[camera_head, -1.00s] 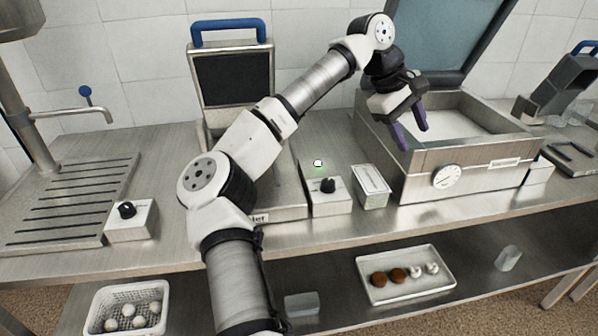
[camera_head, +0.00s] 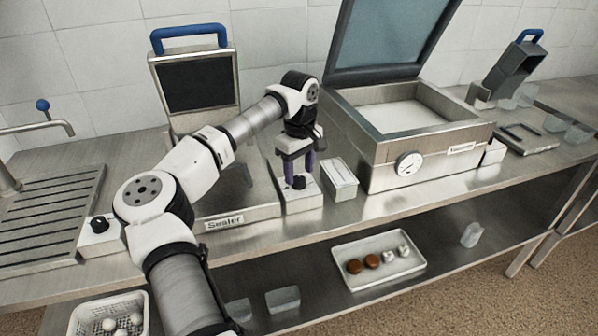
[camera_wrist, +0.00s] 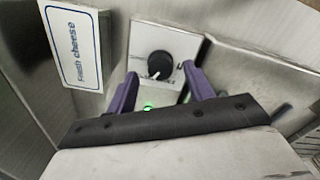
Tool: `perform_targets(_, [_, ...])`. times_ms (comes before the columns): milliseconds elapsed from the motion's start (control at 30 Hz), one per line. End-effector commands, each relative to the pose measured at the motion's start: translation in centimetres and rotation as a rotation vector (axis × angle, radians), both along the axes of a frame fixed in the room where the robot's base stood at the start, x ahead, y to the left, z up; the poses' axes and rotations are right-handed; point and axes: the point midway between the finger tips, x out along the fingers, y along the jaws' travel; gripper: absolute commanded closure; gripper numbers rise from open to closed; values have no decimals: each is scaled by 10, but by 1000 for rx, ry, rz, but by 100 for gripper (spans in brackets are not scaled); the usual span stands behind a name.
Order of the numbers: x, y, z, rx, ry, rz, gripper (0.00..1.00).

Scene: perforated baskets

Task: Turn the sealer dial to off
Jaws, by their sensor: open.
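The sealer (camera_head: 225,222) is a steel machine with its lid (camera_head: 196,86) raised. A white control box (camera_head: 302,202) at its right end carries a black round dial (camera_head: 299,182). In the wrist view the dial (camera_wrist: 160,65) has a white pointer mark toward its lower left. A small green light (camera_wrist: 148,107) glows below it. My gripper (camera_head: 297,173) is open over the control box, pointing down. In the wrist view its purple fingers (camera_wrist: 159,74) stand on either side of the dial with gaps visible; whether either touches the box is unclear.
A "Fresh cheese" box (camera_head: 340,180) stands just right of the control box. A steel chamber machine (camera_head: 385,150) with a gauge stands further right. Another dial box (camera_head: 99,235) is at the left by the drainer. A tray (camera_head: 350,283) with balls sits on the lower shelf.

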Motion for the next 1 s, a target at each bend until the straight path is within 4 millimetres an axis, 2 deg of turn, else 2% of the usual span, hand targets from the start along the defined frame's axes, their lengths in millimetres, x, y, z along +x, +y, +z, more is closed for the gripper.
perform_targets(200, [0,0,-19,-1,0,1,48])
perform_targets(533, [0,0,-23,-1,-1,1,49])
perform_targets(867, [0,0,-22,-1,-1,1,92])
perform_targets(1000, [0,0,-22,-1,-1,5,92])
